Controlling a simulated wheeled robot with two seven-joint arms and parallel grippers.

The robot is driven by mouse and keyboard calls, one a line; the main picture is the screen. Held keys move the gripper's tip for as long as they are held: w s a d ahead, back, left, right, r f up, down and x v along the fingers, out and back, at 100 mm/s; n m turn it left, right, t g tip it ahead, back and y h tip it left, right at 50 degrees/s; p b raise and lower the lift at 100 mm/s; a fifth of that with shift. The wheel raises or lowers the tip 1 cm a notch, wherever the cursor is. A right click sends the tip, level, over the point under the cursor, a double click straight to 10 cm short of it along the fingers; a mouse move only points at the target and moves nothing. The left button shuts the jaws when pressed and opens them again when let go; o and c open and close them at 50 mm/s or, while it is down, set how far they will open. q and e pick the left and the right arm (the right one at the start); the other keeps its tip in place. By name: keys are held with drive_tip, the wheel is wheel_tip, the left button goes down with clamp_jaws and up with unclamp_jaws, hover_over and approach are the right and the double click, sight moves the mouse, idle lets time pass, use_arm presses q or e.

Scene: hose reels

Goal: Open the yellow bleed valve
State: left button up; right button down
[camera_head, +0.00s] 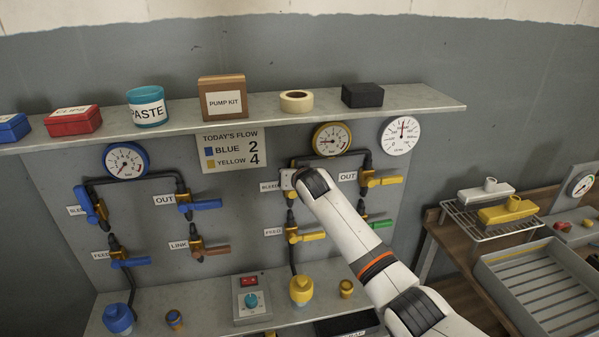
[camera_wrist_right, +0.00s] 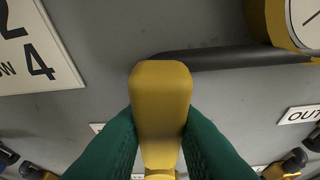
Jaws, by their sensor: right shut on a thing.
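The yellow bleed valve's handle (camera_wrist_right: 160,95) fills the middle of the right wrist view, a thick yellow lever. My right gripper (camera_wrist_right: 158,135) is shut on it, with a green finger on either side. In the head view my right arm reaches up from the lower right to the wall panel, and its white gripper body (camera_head: 287,179) is at the yellow side's bleed valve, right of the "BLEED" label (camera_head: 269,186). That gripper and wrist hide the handle there, so its angle is hard to tell. My left gripper is not in view.
The yellow gauge (camera_head: 332,138) and dark pipe are just above the gripper. The yellow outlet valve (camera_head: 383,181) is to the right, the yellow feed valve (camera_head: 311,237) below. A shelf (camera_head: 215,118) with boxes and tape runs above. The flow sign (camera_head: 232,150) reads blue 2, yellow 4.

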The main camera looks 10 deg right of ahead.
drive_tip(key=shift+a+n+h, duration=0.3)
drive_tip(key=shift+a+n, duration=0.1)
idle(0.3)
drive_tip(key=c, duration=1.2)
unclamp_jaws()
drive_tip(key=shift+c, duration=0.2)
drive_tip(key=shift+s, duration=0.1)
drive_tip(key=b+v, duration=0.2)
drive_tip(key=v, duration=0.9)
drive_tip(key=shift+s+r, duration=0.25)
drive_tip(key=shift+s, duration=0.1)
drive_tip(key=shift+f, duration=0.1)
